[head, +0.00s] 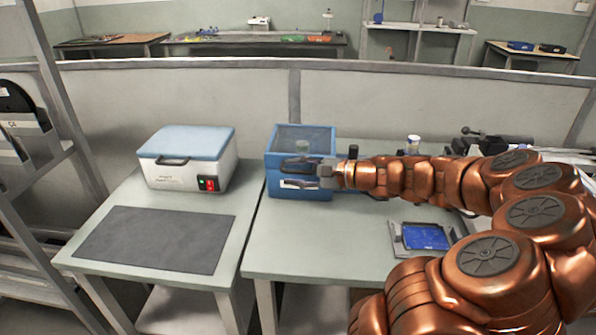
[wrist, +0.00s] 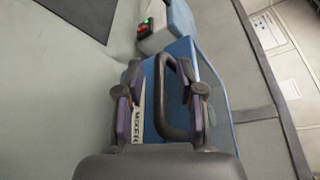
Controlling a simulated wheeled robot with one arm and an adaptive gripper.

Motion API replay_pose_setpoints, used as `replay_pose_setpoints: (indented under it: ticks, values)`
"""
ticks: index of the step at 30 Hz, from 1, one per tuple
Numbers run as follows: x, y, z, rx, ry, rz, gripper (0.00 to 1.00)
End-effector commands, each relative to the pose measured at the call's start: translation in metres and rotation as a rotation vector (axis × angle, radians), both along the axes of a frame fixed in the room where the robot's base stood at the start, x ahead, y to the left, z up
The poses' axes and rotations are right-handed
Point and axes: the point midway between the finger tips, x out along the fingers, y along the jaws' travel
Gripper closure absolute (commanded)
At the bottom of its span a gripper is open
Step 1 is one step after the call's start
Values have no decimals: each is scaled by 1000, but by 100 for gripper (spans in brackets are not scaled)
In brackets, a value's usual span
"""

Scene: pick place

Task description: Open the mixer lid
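The mixer is a blue box (head: 300,185) with a see-through dark lid (head: 308,138), which looks closed, on the right-hand table. In the wrist view its blue front (wrist: 184,50) bears a white label reading MIXER (wrist: 138,122). A dark looped handle (wrist: 169,95) stands out from it. My gripper (head: 302,168) is at the mixer's front, at about handle height. In the wrist view my gripper (wrist: 160,108) is open, its fingers on either side of the handle. The right finger is close to the handle; a gap shows at the left finger. Contact cannot be told.
A white box with a blue lid (head: 187,143) and red switch stands on the left table, near a dark mat (head: 154,239). A blue-screened tablet (head: 425,237) lies right of the mixer. A white-capped bottle (head: 413,143) stands behind my arm. A low partition runs behind the tables.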

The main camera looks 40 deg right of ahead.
Motion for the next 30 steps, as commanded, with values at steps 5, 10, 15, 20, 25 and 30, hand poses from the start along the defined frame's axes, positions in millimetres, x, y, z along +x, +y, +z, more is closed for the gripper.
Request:
replay_pose_setpoints:
  ticks: [5,10,15,20,25,30]
  values:
    - [0,0,0,0,0,0,80]
    - [0,0,0,0,0,0,98]
    - [0,0,0,-1,0,1,100]
    - [0,0,0,-1,0,2,100]
    - [0,0,0,-1,1,2,100]
    - [0,-1,2,1,4,1,100]
